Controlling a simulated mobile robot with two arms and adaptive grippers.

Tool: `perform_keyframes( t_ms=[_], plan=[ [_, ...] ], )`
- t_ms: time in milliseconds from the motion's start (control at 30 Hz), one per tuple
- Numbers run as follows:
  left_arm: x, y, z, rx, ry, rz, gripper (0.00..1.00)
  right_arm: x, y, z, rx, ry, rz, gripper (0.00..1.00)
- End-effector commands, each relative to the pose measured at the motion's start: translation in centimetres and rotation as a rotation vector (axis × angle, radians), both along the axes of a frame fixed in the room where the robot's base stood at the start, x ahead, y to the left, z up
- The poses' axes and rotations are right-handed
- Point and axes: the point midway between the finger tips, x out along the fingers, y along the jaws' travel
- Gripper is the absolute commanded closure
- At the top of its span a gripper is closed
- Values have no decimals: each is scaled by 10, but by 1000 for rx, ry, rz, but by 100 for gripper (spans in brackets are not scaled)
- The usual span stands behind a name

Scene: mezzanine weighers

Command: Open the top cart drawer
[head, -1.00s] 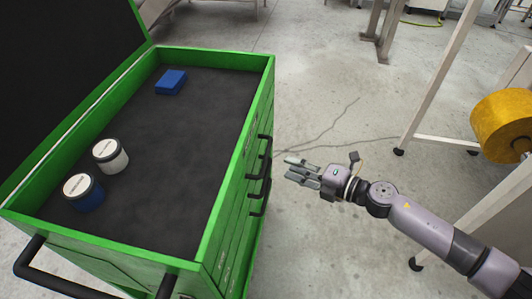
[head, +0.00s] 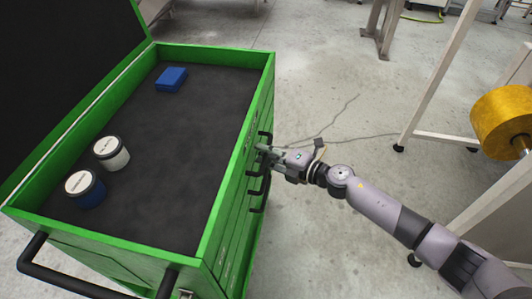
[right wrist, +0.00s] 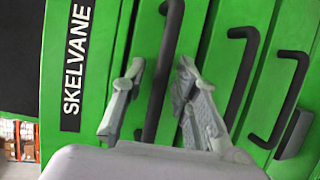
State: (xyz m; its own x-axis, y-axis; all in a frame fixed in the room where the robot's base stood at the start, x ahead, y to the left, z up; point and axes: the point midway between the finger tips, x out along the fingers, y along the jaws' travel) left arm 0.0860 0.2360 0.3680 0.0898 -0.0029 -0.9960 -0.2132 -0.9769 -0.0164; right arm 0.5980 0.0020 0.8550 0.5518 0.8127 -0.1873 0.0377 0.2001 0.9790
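The green cart (head: 215,232) stands at the left with its lid up. Its drawer fronts face right and carry black bar handles. The top drawer's handle (head: 265,136) is partly hidden by my right gripper (head: 266,154) in the head view. In the right wrist view the top handle (right wrist: 170,40) runs between the two fingers of the right gripper (right wrist: 160,92), one on each side. The fingers are apart, with a gap to the bar. The top drawer front (right wrist: 108,45), beside the SKELVANE label, looks flush and shut. My left gripper is not in view.
Lower drawer handles (right wrist: 240,75) lie close beside the right finger. A blue box (head: 171,79) and two lidded jars (head: 111,154) sit on the cart's dark top. A frame with a yellow roll (head: 502,122) stands at the right.

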Motion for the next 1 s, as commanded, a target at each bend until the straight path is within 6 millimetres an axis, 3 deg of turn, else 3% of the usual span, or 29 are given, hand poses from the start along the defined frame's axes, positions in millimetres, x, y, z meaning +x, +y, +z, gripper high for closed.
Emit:
perform_keyframes(
  t_ms=[367,1000],
  plan=[
    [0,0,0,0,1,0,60,0,0,0,0,0,0,100],
    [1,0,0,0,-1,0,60,0,-1,0,-1,0,0,100]
  ],
)
